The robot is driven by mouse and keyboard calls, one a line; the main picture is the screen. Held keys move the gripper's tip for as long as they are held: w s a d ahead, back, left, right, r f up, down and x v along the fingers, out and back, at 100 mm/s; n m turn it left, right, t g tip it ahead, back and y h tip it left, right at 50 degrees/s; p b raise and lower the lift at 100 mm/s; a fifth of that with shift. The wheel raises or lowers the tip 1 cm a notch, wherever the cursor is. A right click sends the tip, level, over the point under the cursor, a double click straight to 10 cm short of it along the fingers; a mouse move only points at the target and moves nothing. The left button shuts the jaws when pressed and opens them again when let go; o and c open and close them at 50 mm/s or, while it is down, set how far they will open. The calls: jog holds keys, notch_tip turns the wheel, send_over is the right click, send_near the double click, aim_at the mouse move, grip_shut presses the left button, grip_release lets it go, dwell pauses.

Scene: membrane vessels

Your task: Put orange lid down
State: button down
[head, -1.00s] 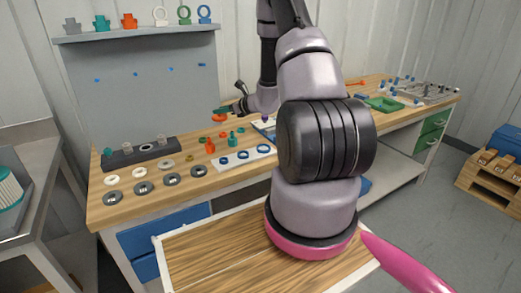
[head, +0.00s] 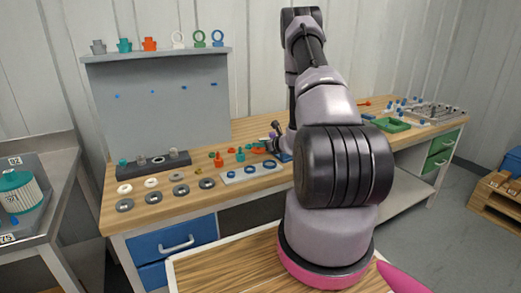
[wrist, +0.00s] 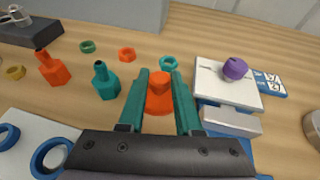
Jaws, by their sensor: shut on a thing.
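My gripper (wrist: 160,76) shows in the wrist view with its two teal fingers shut on the orange lid (wrist: 159,98). The lid sits between the fingers, with a raised knob on top and a wider lower part. It is over or on the wooden bench (wrist: 185,43); I cannot tell whether it touches. In the head view my gripper is small beside the bench's middle, partly hidden by my arm, with orange (head: 258,150) showing at its end.
Left of the gripper stand a teal bottle-shaped part (wrist: 105,82) and an orange one (wrist: 50,68). Green (wrist: 87,46), orange (wrist: 127,54) and teal (wrist: 169,63) rings lie beyond. A white block (wrist: 225,84) with a purple knob (wrist: 235,68) is close on the right.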

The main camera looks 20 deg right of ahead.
jog(key=shift+f, duration=1.1)
jog(key=shift+f, duration=0.15)
jog(key=c, duration=0.6)
grip_release()
